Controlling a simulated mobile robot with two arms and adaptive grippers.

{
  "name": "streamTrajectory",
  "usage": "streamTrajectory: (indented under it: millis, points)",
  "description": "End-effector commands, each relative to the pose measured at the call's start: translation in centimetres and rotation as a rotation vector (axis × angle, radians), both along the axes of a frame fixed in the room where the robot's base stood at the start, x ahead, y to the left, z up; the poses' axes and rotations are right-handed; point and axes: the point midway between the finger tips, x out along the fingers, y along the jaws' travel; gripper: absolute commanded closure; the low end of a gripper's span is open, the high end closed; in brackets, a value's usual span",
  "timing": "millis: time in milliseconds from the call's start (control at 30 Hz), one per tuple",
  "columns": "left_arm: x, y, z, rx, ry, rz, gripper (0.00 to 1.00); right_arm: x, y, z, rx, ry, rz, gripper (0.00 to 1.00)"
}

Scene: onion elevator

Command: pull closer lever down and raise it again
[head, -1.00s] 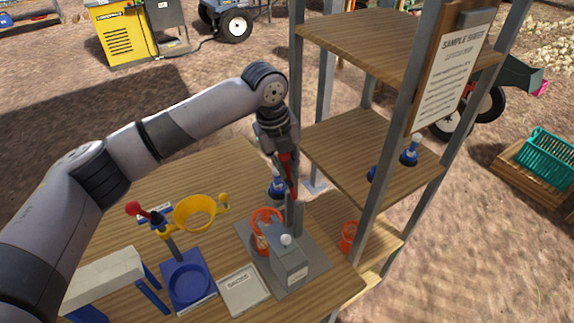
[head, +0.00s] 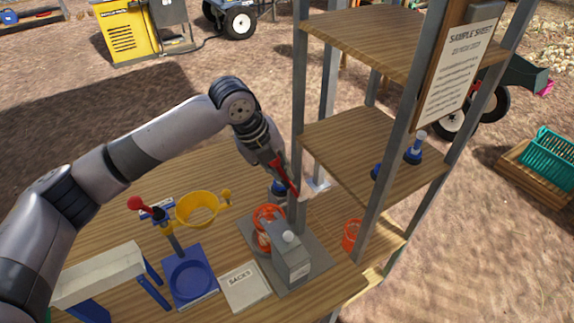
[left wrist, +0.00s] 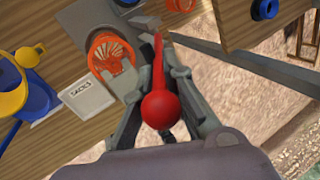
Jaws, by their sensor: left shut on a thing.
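A red lever with a round ball knob (left wrist: 160,108) sits between the fingers of my left gripper (left wrist: 160,100) in the left wrist view. In the head view, my left gripper (head: 279,170) is shut on this red lever (head: 286,178), which tilts down to the right by the shelf's front post. The lever's foot is partly hidden by the post. A grey unit (head: 290,262) with an orange net roll (head: 266,214) stands just below the gripper; the roll also shows in the left wrist view (left wrist: 110,55). My right gripper is not in view.
A second red-knobbed lever (head: 134,203) is on the blue stand (head: 188,275) with a yellow ring (head: 197,208). A "SACKS" plate (head: 245,287) lies between that stand and the grey unit. A shelf rack (head: 355,150) with metal posts stands close to the right of my gripper.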

Motion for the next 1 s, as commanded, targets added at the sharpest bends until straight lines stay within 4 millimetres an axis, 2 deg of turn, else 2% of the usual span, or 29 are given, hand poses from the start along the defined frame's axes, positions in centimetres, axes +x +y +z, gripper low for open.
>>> streamTrajectory:
  millis: [200,533,1000]
  points:
    - [-1.2,1.8,-1.4,-0.139,-0.102,0.003,1.0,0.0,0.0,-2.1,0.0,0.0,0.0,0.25]
    - [-2.4,3.4,-2.7,-0.291,-0.215,0.001,1.0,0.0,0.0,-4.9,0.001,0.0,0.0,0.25]
    - [-2.7,3.8,-2.8,-0.348,-0.256,-0.001,1.0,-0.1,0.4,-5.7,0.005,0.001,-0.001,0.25]
